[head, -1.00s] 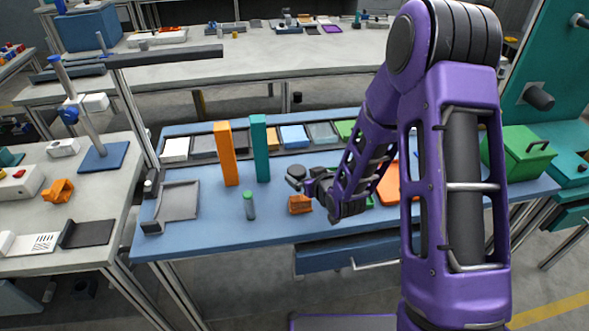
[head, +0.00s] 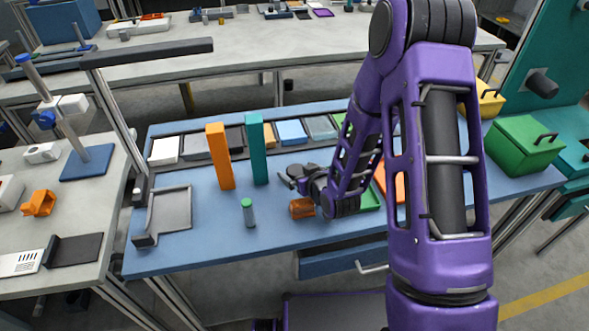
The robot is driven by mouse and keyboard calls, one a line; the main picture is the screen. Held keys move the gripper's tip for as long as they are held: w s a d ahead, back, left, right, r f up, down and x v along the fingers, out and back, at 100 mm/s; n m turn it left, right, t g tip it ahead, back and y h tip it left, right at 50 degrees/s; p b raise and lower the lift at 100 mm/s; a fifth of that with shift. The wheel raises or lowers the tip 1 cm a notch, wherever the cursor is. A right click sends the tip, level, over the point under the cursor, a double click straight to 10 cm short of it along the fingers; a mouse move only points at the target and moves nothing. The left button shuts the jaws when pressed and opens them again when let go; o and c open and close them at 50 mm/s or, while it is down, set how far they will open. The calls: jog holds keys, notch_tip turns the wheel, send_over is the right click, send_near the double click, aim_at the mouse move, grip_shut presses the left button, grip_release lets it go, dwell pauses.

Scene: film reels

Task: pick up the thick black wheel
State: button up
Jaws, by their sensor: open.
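The thick black wheel (head: 295,171) is a dark, short round disc on the blue workbench, left of my purple arm. My gripper (head: 297,177) is open at the wheel, with dark fingers reaching left from the wrist. The fingers seem to lie at either side of the wheel. The dark fingers and dark wheel overlap in the picture, so I cannot tell whether they touch.
A small orange-brown block (head: 302,208) stands close in front of my gripper. An orange post (head: 220,157) and a teal post (head: 258,150) stand upright to the left. A green-capped cylinder (head: 248,213) stands nearer the front. A grey tray (head: 170,210) lies at the bench's left.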

jog(key=c, duration=1.3)
jog(key=shift+c, duration=0.5)
jog(key=shift+r, duration=0.15)
